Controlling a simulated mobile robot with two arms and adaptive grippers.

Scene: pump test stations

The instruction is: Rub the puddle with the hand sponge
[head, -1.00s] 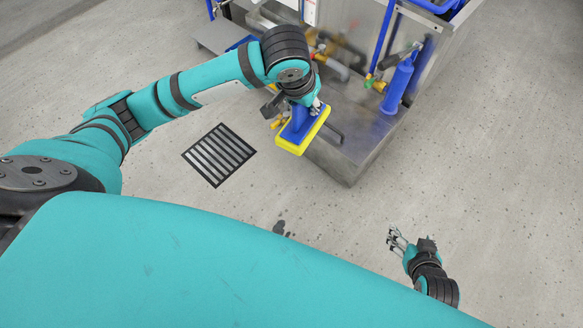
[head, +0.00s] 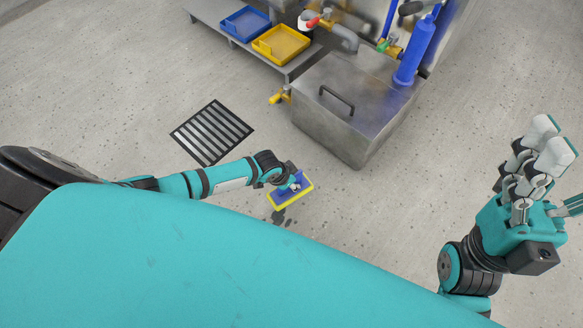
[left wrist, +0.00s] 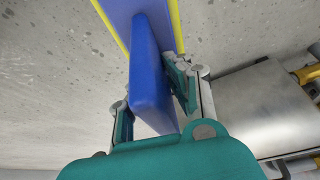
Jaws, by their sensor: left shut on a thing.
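The hand sponge (head: 306,192) has a yellow pad and a blue back with a handle. My left gripper (head: 291,184) is shut on that blue handle. In the left wrist view the handle (left wrist: 151,75) stands between the fingers (left wrist: 155,98). The puddle (head: 279,218), a small dark wet patch on the floor, shows just below the sponge's near edge; part of it may be hidden under the sponge. I cannot tell if the pad touches the floor. My right gripper (head: 540,170) is empty at the right, its fingers spread open.
A black floor grate (head: 212,132) lies left of the sponge. A steel box (head: 345,110) with a black handle stands behind it, with a blue cylinder (head: 416,50) alongside. A yellow tray (head: 281,44) and a blue tray (head: 246,24) sit at the back. Floor around the puddle is clear.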

